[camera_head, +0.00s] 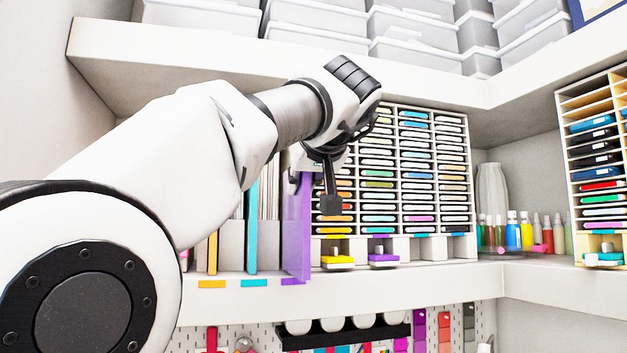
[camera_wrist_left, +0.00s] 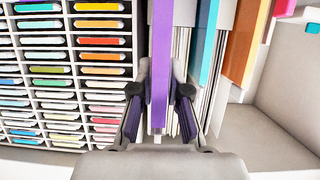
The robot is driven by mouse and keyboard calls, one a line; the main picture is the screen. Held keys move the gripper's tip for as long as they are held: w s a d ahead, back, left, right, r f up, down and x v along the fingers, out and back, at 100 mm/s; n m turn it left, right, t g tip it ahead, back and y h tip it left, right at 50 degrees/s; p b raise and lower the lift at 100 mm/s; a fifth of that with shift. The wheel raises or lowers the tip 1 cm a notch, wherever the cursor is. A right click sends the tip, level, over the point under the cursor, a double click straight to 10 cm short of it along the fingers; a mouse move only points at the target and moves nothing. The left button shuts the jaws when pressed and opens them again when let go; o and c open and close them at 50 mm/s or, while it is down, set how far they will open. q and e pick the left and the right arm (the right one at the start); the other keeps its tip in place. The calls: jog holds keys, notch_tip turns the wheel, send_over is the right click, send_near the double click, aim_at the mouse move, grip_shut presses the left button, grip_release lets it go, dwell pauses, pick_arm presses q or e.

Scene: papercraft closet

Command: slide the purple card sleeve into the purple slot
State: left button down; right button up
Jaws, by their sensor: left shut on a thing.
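The purple card sleeve (camera_head: 297,228) stands upright, edge toward me, at the right end of the row of sleeves. In the left wrist view the purple sleeve (camera_wrist_left: 160,60) runs between the two fingers. My left gripper (camera_head: 316,188) is shut on its front edge; it also shows in the left wrist view (camera_wrist_left: 159,92). The sleeve's lower end is at the shelf's front edge, by the purple label (camera_head: 292,282). The purple slot itself is mostly hidden behind the sleeve, so I cannot tell how deep the sleeve sits. My right gripper is not in view.
A teal sleeve (camera_head: 252,228) and an orange sleeve (camera_head: 213,252) stand to the left, above teal and yellow labels. A rack of ink pads (camera_head: 462,150) is close on the right. The upper shelf (camera_head: 420,83) overhangs my arm. Bottles (camera_head: 526,230) stand farther right.

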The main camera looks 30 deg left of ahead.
aim_at(287, 190)
pick_arm(q)
jog(key=shift+w+a+p, duration=1.1)
jog(key=shift+w+a, duration=0.15)
jog(key=shift+a, duration=0.2)
jog(key=w+a, duration=0.4)
jog(key=a, duration=0.1)
jog(key=shift+w+a, duration=0.2)
jog(key=shift+w, duration=0.1)
dwell(2.1)
jog(key=c, duration=1.1)
grip_release()
jog(key=shift+s, duration=0.1)
jog(key=v, duration=1.2)
jog(key=shift+s+d, duration=0.15)
jog(key=shift+w+a+f, duration=0.1)
jog(key=shift+w+a, duration=0.1)
jog(key=shift+w, duration=0.1)
